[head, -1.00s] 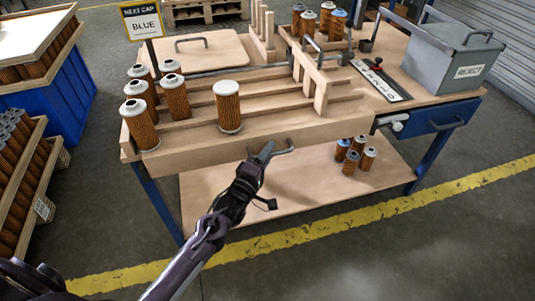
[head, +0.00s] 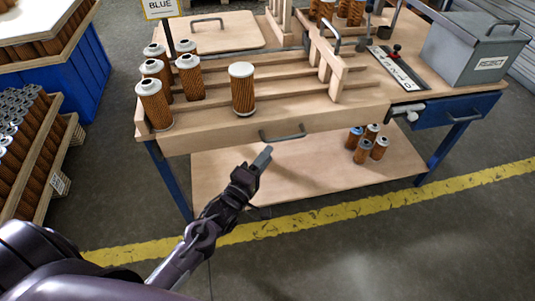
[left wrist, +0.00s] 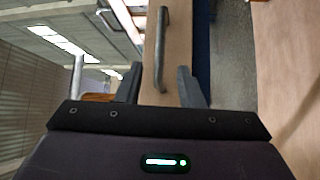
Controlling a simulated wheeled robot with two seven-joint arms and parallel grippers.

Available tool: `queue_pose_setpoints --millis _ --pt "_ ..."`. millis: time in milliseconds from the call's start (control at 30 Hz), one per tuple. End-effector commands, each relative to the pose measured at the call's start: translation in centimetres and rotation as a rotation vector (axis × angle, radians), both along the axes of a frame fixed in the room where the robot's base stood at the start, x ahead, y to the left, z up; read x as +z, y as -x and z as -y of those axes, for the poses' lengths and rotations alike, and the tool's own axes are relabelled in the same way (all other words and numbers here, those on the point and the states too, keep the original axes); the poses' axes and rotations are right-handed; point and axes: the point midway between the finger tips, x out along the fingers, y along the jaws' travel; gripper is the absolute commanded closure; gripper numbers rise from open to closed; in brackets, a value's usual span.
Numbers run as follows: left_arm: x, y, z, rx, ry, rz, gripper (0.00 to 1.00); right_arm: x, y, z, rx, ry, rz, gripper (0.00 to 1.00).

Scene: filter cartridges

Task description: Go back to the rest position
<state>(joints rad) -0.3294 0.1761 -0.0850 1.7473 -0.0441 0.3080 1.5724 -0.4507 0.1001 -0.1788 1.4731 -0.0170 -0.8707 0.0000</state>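My left gripper (head: 262,158) is in front of the wooden workbench, just below and left of the grey drawer handle (head: 283,133). In the left wrist view its two fingers (left wrist: 158,88) stand apart with nothing between them touching; the handle (left wrist: 161,50) shows beyond the fingertips. The gripper is empty. My right gripper is not in view. A white-capped filter cartridge (head: 242,88) stands alone on the slatted rack (head: 290,88). Several more cartridges (head: 153,103) stand at the rack's left end.
A grey reject box (head: 470,50) stands at the bench's right end. Several cartridges (head: 362,151) stand on the lower shelf (head: 230,180). A blue bin (head: 85,75) and a crate of cartridges (head: 45,160) are at left. The floor in front, with a yellow line (head: 330,212), is clear.

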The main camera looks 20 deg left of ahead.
Motion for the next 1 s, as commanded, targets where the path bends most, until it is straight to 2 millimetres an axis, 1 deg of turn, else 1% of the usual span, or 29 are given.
queue_pose_setpoints --millis 367,467,567,600,633,667,700,767,800,867,900,1000 --pt "-0.2 0.0 0.0 0.001 -0.006 -0.005 0.66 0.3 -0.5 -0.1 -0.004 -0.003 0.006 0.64" --pt "-2.1 0.2 0.1 0.014 -0.074 -0.059 0.66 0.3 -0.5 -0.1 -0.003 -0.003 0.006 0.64" --pt "-6.7 1.1 0.2 0.024 -0.254 -0.196 0.66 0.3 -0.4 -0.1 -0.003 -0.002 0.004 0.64" --pt "-9.3 1.8 0.3 0.016 -0.354 -0.272 0.66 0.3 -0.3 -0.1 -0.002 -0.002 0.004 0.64" --pt "-11.3 2.6 0.4 0.003 -0.437 -0.332 0.66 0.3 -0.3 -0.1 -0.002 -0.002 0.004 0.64" --pt "-13.4 3.5 0.5 -0.017 -0.524 -0.394 0.66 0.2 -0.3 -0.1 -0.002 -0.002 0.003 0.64" --pt "-16.1 4.9 0.6 -0.056 -0.641 -0.476 0.66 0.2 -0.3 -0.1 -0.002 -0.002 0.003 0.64" --pt "-19.7 7.3 0.7 -0.132 -0.803 -0.587 0.66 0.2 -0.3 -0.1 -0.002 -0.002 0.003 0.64" --pt "-21.8 8.9 0.7 -0.19 -0.898 -0.649 0.66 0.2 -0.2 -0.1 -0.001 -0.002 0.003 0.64" --pt "-24.3 11.2 0.8 -0.283 -1.02 -0.725 0.66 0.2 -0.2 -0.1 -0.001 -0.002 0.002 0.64" --pt "-25.7 12.7 0.9 -0.345 -1.089 -0.768 0.66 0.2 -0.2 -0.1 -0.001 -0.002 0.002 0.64" --pt "-28.5 16.3 1.0 -0.502 -1.231 -0.853 0.66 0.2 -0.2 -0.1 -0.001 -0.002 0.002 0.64"
